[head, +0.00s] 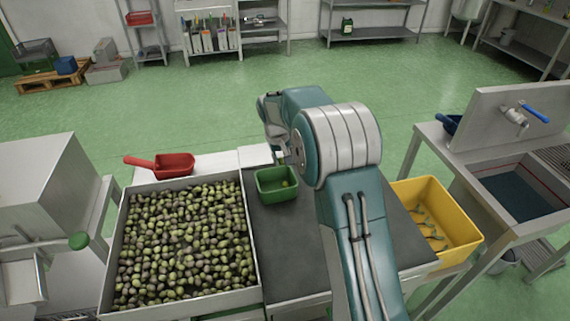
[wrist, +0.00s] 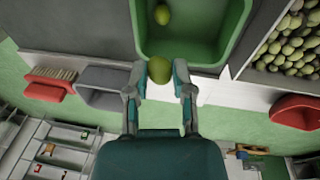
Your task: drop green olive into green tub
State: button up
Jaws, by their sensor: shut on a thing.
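A green olive (wrist: 159,70) is held between the two fingertips of my gripper (wrist: 159,77) in the wrist view. The green tub (wrist: 236,42) fills the upper middle of that view, and the held olive appears at its near edge. I cannot tell how high above the tub it is. Another green olive (wrist: 162,15) lies inside the tub. In the head view the green tub (head: 277,192) stands on the dark work surface (head: 283,237), with one olive (head: 285,183) visible in it. My arm hides my gripper's fingers in the head view.
A large tray (head: 255,240) full of olives stands left of the tub. A red scoop (head: 173,163) lies behind the tray. A yellow crate (head: 462,243) with small sprigs is at the right, near a sink (head: 515,190). A grey container (wrist: 100,85) and red brush (wrist: 50,85) show in the wrist view.

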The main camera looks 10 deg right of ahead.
aim_at(281, 172)
jog(key=f, duration=0.4)
jog(key=shift+s+a+f, duration=0.1)
jog(key=shift+a+f, duration=0.15)
jog(key=shift+d+f, duration=0.1)
jog(key=shift+f, duration=0.6)
jog(key=o, duration=0.8)
jog(key=shift+r, duration=0.1)
notch_tip(281, 172, up, 12)
jog(key=s+a, duration=0.1)
jog(key=shift+a+f, duration=0.25)
jog(key=shift+a, duration=0.1)
jog(key=shift+s, duration=0.1)
